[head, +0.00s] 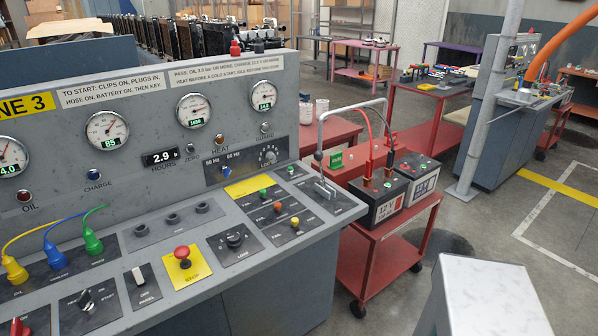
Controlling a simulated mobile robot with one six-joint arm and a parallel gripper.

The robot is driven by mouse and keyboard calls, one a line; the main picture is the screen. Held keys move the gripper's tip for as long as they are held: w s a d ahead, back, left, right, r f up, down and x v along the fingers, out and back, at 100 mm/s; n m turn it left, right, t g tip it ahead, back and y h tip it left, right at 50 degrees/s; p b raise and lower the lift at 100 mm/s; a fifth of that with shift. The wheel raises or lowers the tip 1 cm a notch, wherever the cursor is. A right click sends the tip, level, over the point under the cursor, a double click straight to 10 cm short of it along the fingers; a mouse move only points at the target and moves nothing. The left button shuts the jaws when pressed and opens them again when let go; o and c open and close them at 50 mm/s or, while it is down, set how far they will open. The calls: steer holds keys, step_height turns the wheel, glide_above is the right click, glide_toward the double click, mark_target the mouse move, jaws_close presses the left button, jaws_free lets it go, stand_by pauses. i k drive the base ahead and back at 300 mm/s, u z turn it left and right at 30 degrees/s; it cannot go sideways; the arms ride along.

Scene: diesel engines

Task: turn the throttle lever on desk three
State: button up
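Desk three is the grey control desk (272,268) filling the left and middle of the head view, with a yellow plate ending in "NE 3" (28,104). At the right end of its sloped top, a metal lever (325,188) stands on a dark plate; it appears to be the throttle lever. Its label is too small to read, and a grey tube rises just behind it, so its full shape is hard to tell. My gripper is not in view, and nothing is seen touching the lever.
A red trolley (384,236) with two batteries (383,205) stands close beyond the desk's right end. A red mushroom button (182,252) and several knobs and switches crowd the desk top. Open floor (480,225) lies to the right, before another desk (497,130).

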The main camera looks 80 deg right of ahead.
mark_target(319, 156)
steer(key=u, duration=1)
steer(key=k, duration=1.2)
steer(key=z, duration=0.8)
